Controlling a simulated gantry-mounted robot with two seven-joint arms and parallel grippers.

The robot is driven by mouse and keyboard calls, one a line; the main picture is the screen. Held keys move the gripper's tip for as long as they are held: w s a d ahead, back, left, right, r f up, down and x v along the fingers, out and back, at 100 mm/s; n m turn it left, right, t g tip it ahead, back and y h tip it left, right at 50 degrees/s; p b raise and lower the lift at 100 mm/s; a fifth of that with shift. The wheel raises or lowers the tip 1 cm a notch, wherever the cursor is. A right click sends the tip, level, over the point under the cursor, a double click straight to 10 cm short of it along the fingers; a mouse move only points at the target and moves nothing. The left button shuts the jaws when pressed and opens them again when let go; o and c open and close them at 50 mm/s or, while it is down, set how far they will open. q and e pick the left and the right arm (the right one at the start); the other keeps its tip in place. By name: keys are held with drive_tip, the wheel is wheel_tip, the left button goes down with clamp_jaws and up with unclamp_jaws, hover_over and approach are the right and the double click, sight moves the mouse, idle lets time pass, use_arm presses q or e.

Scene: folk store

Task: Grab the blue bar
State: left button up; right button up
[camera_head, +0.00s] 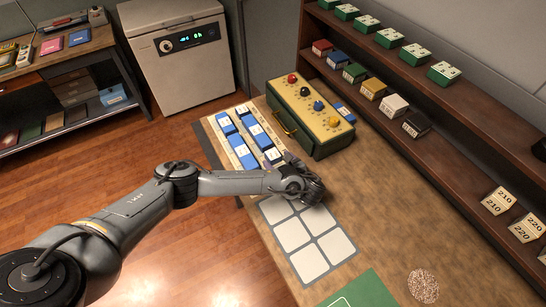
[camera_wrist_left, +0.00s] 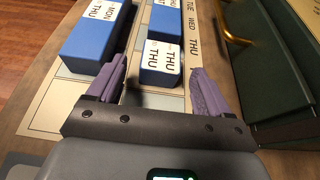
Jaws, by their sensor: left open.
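Several blue bars with white labels lie on a pale board (camera_head: 238,141) at the table's far left; which one the task means is not clear. In the left wrist view, a short bar marked THU (camera_wrist_left: 161,68) lies between the fingers of my left gripper (camera_wrist_left: 158,75). A longer blue bar marked MON and THU (camera_wrist_left: 94,38) is left of the fingers, and another blue bar (camera_wrist_left: 166,20) is farther back. My left gripper (camera_head: 302,184) is open and empty at the board's near end. My right gripper is not in view.
A green box with a yellow top and coloured knobs (camera_head: 309,108) stands close beside the board. Its brass handle (camera_wrist_left: 232,22) is near my right finger. A grey-square mat (camera_head: 307,241) lies nearer. A shelf (camera_head: 440,150) with small boxes lines the right.

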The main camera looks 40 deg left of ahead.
sight(276, 159)
use_arm(q)
drive_tip(key=shift+x, duration=1.8)
drive_tip(key=shift+r, duration=0.1)
drive_tip(key=shift+c, duration=0.3)
drive_tip(key=c, duration=1)
